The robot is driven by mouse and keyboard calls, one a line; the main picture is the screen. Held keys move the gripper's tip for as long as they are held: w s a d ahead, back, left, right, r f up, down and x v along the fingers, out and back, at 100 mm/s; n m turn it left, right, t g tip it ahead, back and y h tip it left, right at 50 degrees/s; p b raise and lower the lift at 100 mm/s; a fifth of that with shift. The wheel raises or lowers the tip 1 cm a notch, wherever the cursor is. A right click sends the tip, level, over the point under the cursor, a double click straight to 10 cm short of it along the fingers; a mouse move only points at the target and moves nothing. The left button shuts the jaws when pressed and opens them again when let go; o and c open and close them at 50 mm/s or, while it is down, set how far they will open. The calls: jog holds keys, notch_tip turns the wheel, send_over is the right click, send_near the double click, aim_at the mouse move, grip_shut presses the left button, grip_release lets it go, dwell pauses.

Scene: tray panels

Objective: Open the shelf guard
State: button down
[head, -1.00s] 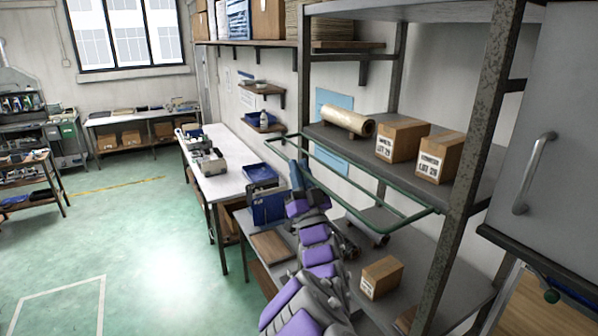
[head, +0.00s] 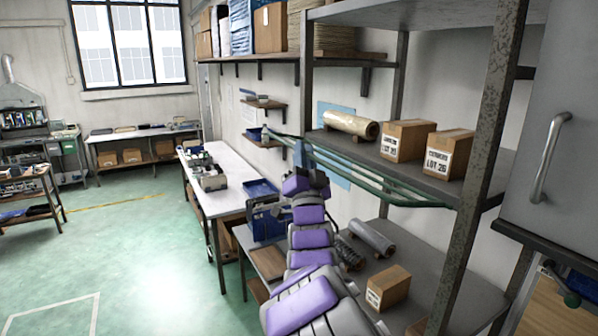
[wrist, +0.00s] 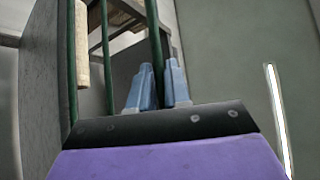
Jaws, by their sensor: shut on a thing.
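The shelf guard (head: 425,203) is a green rectangular frame along the front of the middle shelf (head: 440,185). In the head view it looks thin, nearly edge-on, and sticks out at about shelf height. My gripper (head: 302,152) is at its outer left part. In the wrist view, the blue fingers (wrist: 156,88) stand either side of a green bar of the guard (wrist: 154,40) and are shut on it. The exact contact is partly hidden behind the dark wrist edge.
Two labelled cartons (head: 405,141) (head: 447,155) and a wrapped roll (head: 350,124) are on the middle shelf. A small carton (head: 388,288) and grey rolls (head: 372,237) lie below. A rusty post (head: 475,180) and grey cabinet (head: 550,190) stand right.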

jog(key=shift+d+r, duration=0.1)
jog(key=c, duration=1.5)
grip_release()
jog(key=shift+c, duration=0.2)
jog(key=o, duration=0.3)
jog(key=shift+s+d+r, duration=0.15)
jog(key=shift+s+d, duration=0.1)
jog(key=shift+d, duration=0.05)
jog(key=shift+w, duration=0.15)
jog(key=shift+s+a+f, duration=0.2)
jog(key=shift+s+f, duration=0.05)
jog(key=shift+f, duration=0.15)
jog(key=shift+d+b+v, duration=0.1)
jog(key=shift+b+v, duration=0.7)
jog(key=shift+v, duration=3.4)
jog(key=shift+d+b+v, duration=0.15)
jog(key=shift+b+v, duration=0.6)
jog(key=shift+v, duration=3.45)
